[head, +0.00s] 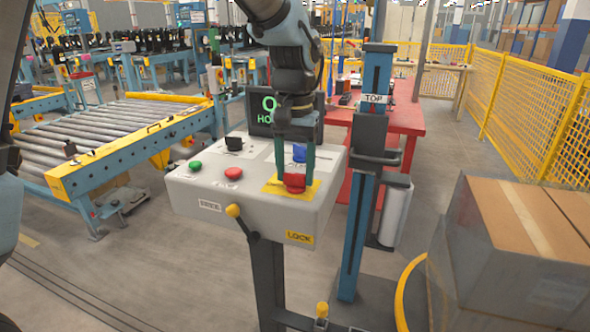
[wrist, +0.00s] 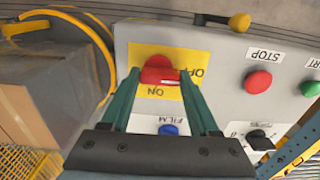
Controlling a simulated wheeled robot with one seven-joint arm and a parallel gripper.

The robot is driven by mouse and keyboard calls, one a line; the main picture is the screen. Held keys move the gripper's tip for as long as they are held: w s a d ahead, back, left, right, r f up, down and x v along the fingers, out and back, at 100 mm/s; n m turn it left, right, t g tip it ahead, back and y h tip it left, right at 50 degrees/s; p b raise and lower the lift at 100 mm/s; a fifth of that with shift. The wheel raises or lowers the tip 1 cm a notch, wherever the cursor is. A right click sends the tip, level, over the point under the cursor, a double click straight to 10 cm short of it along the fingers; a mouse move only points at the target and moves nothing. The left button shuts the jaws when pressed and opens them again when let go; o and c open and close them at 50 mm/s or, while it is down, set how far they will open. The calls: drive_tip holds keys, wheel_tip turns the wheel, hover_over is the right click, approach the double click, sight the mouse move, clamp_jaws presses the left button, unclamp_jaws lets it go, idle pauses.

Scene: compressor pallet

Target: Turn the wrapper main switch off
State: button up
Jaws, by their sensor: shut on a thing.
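The wrapper main switch is a red knob (head: 295,182) on a yellow plate (head: 272,186) at the right of the grey control box's top. In the wrist view the red knob (wrist: 160,70) sits between my two green fingertips, with "ON" printed below it and "OFF" to its right. A pale mark shows at the knob's lower right; I cannot tell exactly which label it points to. My gripper (head: 296,180), also in the wrist view (wrist: 160,76), points down and is shut on the knob. The fingers partly hide the plate.
The box (head: 200,190) also carries a green button (head: 195,165), a red stop button (head: 233,173), a black knob (head: 234,143) and a blue film knob (head: 300,152). A yellow-tipped lever (head: 234,211) sticks out in front. A blue mast (head: 368,150) and cartons (head: 520,245) stand right.

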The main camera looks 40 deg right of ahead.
sight(294, 173)
drive_tip(key=o, duration=1.4)
drive_tip(key=shift+c, duration=0.2)
drive_tip(key=shift+r, duration=0.1)
wheel_tip(294, 173, up, 11)
drive_tip(key=b, duration=0.1)
drive_tip(key=shift+f+b, duration=0.2)
drive_tip(key=shift+b, duration=0.1)
drive_tip(key=shift+w, duration=0.1)
drive_tip(key=w+a+f+n, duration=0.1)
drive_tip(key=w+a+f, duration=0.1)
drive_tip(key=w+a, duration=0.1)
drive_tip(key=w+a+f+n, duration=0.1)
drive_tip(key=w+a+f, duration=0.1)
drive_tip(key=a, duration=0.3)
drive_tip(key=w+a+f+n, duration=0.1)
drive_tip(key=w+a+f, duration=0.1)
drive_tip(key=w+a, duration=0.2)
drive_tip(key=shift+w, duration=0.3)
drive_tip(key=a+f+n, duration=0.3)
drive_tip(key=a+f, duration=0.2)
drive_tip(key=a, duration=0.9)
drive_tip(key=a+f+n+t, duration=0.1)
drive_tip(key=a+f+n, duration=0.3)
drive_tip(key=a, duration=1)
wheel_tip(294, 173, down, 2)
drive_tip(key=shift+s+a+f+t, duration=0.2)
drive_tip(key=shift+s+a+t, duration=0.1)
drive_tip(key=shift+a, duration=0.1)
